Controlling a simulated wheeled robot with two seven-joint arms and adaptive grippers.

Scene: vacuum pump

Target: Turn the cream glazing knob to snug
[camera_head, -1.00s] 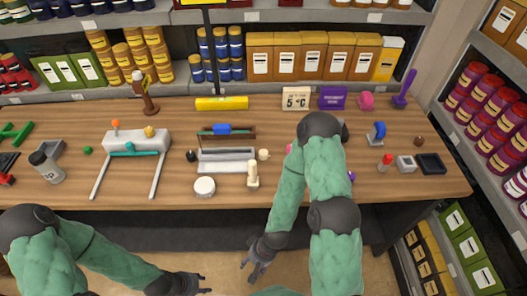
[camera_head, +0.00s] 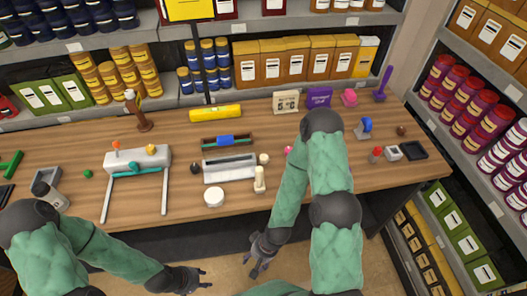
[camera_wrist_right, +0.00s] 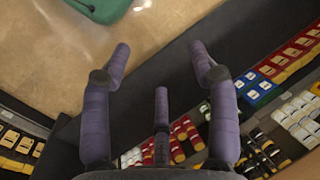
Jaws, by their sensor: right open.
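A small cream round piece (camera_head: 264,159), which looks like a knob, sits at the right end of a grey frame-like fixture (camera_head: 230,168) on the bench. A cream upright piece (camera_head: 260,180) stands just in front of it. I cannot tell for sure which is the glazing knob. My right gripper (camera_head: 258,258) hangs below the bench's front edge, apart from both pieces. In the right wrist view it is open and empty (camera_wrist_right: 160,65), over the floor. My left gripper (camera_head: 194,280) is low at the front, away from the bench; its jaws are too small to read.
The wooden bench (camera_head: 300,190) holds a white and teal device (camera_head: 137,160), a white round tub (camera_head: 214,197), a yellow cylinder (camera_head: 215,113) and a dark tray (camera_head: 414,150). My right arm covers part of the bench. Stocked shelves stand behind and right.

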